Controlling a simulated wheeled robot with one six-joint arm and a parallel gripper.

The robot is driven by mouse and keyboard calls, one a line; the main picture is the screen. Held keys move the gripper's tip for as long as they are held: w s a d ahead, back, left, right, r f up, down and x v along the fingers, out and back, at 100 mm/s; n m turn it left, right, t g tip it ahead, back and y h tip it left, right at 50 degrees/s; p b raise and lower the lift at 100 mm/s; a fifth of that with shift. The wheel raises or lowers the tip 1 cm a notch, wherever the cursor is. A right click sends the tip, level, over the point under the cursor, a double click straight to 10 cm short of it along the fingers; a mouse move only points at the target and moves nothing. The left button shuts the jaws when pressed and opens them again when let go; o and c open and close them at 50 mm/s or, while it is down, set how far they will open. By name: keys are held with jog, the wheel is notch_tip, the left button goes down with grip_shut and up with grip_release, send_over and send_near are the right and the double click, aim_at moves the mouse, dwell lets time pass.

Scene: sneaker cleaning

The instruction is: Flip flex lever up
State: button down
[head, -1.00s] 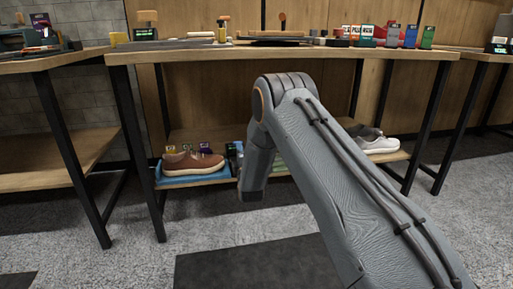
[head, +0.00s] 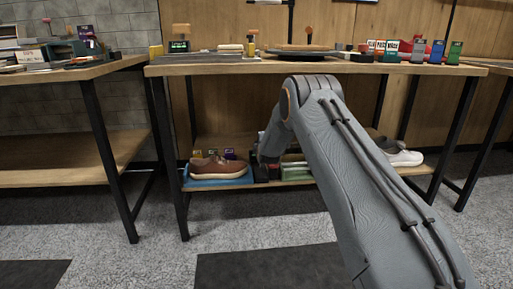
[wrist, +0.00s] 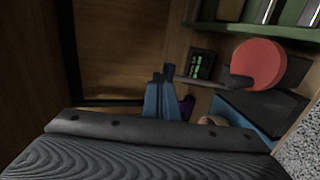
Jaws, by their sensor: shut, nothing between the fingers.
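In the wrist view, a red disc (wrist: 260,62) with a dark stub and a thin grey bar is on the right, by a dark unit with a green display (wrist: 200,65). I cannot tell which part is the flex lever or how it is set. My gripper (wrist: 163,82), blue-grey, is shut and empty, left of the disc and close to the bar's end; contact cannot be told. In the head view my arm reaches down to the low shelf, and its end is hard to make out between the brown shoe (head: 218,167) and the green items (head: 295,172).
The workbench top (head: 225,69) is above the low shelf and carries several tools and boxes. A blue mat (head: 200,183) lies under the brown shoe. A white shoe (head: 404,158) is at the shelf's right. Bench legs stand at both sides; carpet in front is clear.

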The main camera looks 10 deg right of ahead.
jog(key=shift+w+r, duration=0.1)
jog(key=shift+w, duration=0.45)
jog(key=shift+r, duration=0.2)
jog(key=s+r+p, duration=0.7)
jog(key=s, duration=0.4)
jog(key=shift+s+a+r, duration=0.25)
jog(key=shift+s+a, duration=0.05)
jog(key=shift+a, duration=0.05)
